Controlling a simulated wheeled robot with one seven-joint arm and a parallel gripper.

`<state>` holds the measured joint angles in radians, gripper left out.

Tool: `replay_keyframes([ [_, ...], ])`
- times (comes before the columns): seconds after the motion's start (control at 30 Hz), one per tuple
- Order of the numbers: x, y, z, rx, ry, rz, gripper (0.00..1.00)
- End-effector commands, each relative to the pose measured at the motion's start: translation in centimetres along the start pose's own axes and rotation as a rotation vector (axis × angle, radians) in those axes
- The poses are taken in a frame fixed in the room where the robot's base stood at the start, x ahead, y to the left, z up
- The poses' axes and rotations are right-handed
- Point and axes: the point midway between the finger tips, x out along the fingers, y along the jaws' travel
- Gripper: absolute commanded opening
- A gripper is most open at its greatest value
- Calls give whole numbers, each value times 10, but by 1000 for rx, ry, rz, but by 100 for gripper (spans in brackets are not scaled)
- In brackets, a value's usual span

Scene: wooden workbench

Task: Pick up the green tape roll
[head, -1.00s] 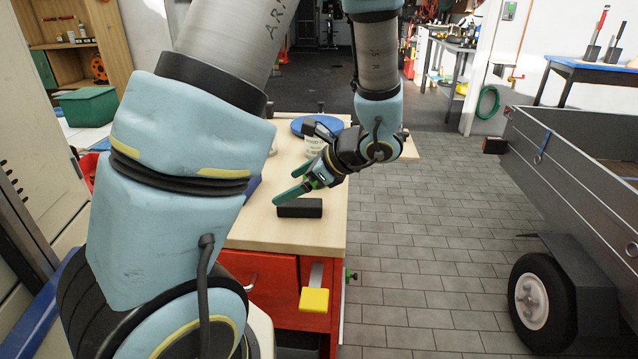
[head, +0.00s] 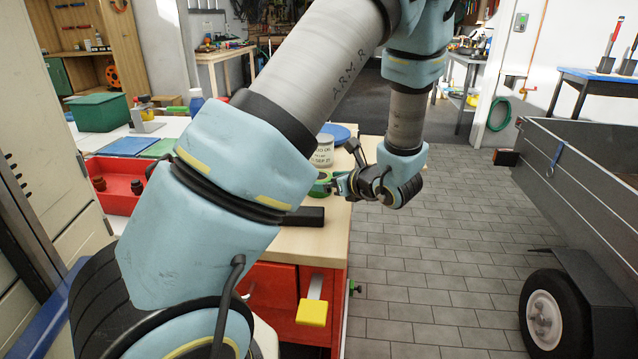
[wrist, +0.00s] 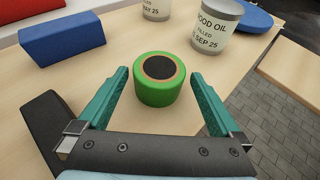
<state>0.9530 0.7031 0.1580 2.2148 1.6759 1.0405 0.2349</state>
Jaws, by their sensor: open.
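The green tape roll (wrist: 159,95) lies flat on the wooden bench top, with a brown core ring and dark centre facing up. In the wrist view it sits between the tips of my gripper (wrist: 160,90), whose two teal fingers are open on either side of it. There is a visible gap between each finger and the roll. In the head view the roll (head: 319,186) shows only partly, beside my gripper (head: 335,186); my arm hides much of that area.
A "wood oil" can (wrist: 214,27) stands behind the roll, with another can (wrist: 156,9) beside it and a blue disc (wrist: 256,18) near the edge. A blue block (wrist: 62,38) lies left. A black block (head: 304,216) lies near the front. The floor is right of the bench.

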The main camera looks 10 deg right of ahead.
Motion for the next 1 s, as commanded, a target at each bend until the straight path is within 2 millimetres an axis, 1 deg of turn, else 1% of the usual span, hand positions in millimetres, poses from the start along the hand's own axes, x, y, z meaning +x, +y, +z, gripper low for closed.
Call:
replay_keyframes([
  [0.03,8,2,1,1,1,4,100],
  [0.1,18,2,1,0,1,2,100],
  [0.2,28,1,1,0,0,1,100],
  [0.3,31,1,0,0,0,0,100],
  [0.47,31,1,0,0,0,0,100],
  [0.57,31,1,0,0,0,0,91],
  [1.0,30,1,0,0,0,0,42],
])
